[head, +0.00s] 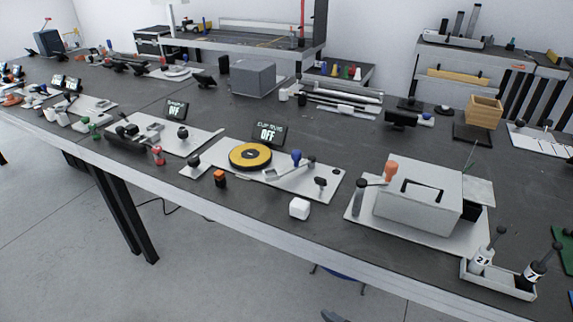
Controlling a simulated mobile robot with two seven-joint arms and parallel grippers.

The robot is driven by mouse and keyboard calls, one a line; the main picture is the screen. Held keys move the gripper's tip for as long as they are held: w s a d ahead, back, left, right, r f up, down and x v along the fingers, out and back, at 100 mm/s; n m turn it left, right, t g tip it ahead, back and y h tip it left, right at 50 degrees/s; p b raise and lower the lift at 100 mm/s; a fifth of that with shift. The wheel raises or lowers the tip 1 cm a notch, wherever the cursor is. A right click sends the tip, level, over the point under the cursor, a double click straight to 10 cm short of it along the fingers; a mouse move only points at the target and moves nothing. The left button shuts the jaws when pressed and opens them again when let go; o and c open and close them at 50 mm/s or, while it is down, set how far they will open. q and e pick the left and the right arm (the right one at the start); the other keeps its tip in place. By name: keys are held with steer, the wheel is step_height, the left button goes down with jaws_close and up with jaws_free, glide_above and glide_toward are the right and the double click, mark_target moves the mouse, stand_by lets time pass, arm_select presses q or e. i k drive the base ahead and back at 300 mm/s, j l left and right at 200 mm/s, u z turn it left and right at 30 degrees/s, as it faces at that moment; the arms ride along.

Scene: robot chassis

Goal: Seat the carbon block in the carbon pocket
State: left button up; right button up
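I cannot pick out the carbon block or the carbon pocket with certainty. A large grey box (418,197) with a dark slot outline stands on a light plate at the right of the bench, with a dark part at its right side. A small white block (299,208) lies near the bench's front edge. A small orange and black block (220,178) sits left of it. Neither of my grippers shows in the head view.
A plate with a yellow and black disc (250,156) and an OFF display (268,133) stands mid-bench. A tray (498,280) with two numbered bottles is at the front right. A plain grey box (253,78) stands behind.

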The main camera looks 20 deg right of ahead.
mark_target(270, 174)
steer(key=i+j+z, duration=0.45)
steer(key=j, duration=0.2)
steer(key=i+j+z, duration=0.2)
steer(key=j, duration=0.15)
